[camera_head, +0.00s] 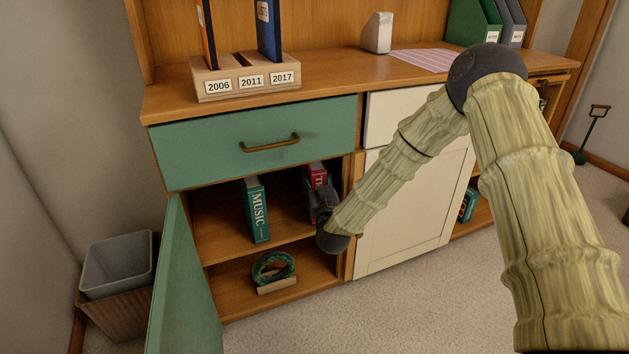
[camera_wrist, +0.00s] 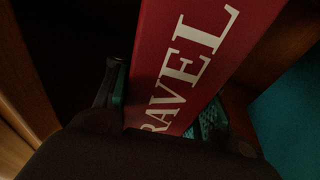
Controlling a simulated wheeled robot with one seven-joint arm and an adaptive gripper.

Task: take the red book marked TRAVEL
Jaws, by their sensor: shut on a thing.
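The red book marked TRAVEL (camera_head: 317,174) stands upright on the upper shelf inside the open cabinet, at the right side of the compartment. My gripper (camera_head: 318,200) is in front of it and hides most of its lower part in the head view. In the wrist view the red book's spine (camera_wrist: 190,70) fills the middle, with the white letters "RAVEL" showing. My gripper (camera_wrist: 160,118) has one finger on each side of the spine and is shut on the book. The book's bottom end is hidden behind my gripper.
A teal MUSIC book (camera_head: 256,208) stands to the left on the same shelf. A green coiled item (camera_head: 273,268) is on the shelf below. The green cabinet door (camera_head: 187,285) hangs open at left. A closed teal drawer (camera_head: 262,140) is above, and a white closed door (camera_head: 415,210) is to the right.

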